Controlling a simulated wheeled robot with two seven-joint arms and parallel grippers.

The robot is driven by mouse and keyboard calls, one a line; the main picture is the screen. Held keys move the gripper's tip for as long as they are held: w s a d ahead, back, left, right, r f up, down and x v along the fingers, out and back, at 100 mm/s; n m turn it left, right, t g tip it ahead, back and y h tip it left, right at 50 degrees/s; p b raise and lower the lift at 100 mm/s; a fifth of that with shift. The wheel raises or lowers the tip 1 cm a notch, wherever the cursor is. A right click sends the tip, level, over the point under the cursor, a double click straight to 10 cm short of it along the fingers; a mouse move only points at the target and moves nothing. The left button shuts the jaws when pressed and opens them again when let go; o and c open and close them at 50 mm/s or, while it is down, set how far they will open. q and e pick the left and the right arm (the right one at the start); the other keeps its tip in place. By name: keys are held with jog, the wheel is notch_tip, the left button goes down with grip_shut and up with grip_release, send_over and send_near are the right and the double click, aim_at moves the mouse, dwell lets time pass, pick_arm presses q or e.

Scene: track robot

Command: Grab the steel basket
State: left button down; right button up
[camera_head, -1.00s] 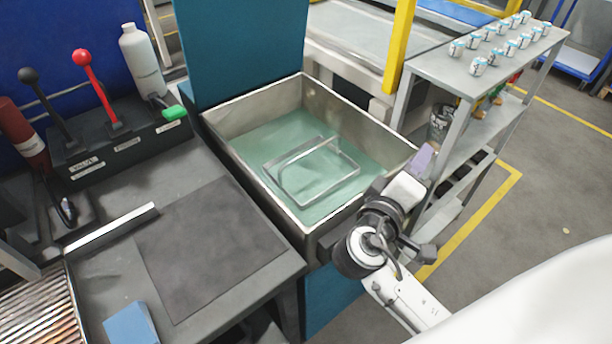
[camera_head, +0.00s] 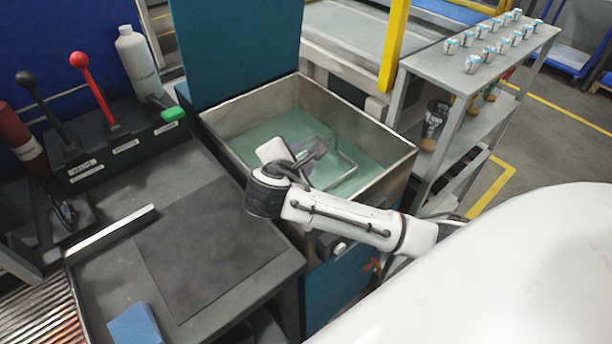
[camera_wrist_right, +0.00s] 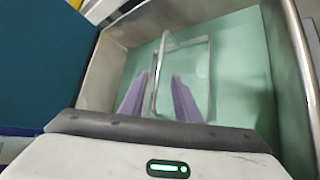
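The steel basket (camera_head: 345,170) is a thin metal frame with a raised handle, sitting in the greenish liquid of a metal tank (camera_head: 402,160). My right gripper (camera_head: 314,152) is over the tank and hides part of the basket in the head view. In the right wrist view, its two purple fingers (camera_wrist_right: 158,98) are apart, with the basket's handle (camera_wrist_right: 161,60) running between them. The basket's frame (camera_wrist_right: 210,75) also shows there. I cannot tell whether the fingers are level with the handle or above it. My left gripper is not in view.
A dark workbench (camera_head: 110,270) with levers, a white bottle (camera_head: 138,62) and a blue block (camera_head: 133,325) stands left of the tank. A grey shelf (camera_head: 490,70) with several cans is at right. A teal panel (camera_head: 235,50) rises behind the tank.

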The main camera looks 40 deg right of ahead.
jog(key=x, duration=0.6)
jog(key=shift+d, duration=0.2)
jog(key=shift+w, duration=0.1)
jog(key=shift+c, duration=0.4)
grip_shut()
jog(key=shift+f, duration=0.1)
dwell(0.7)
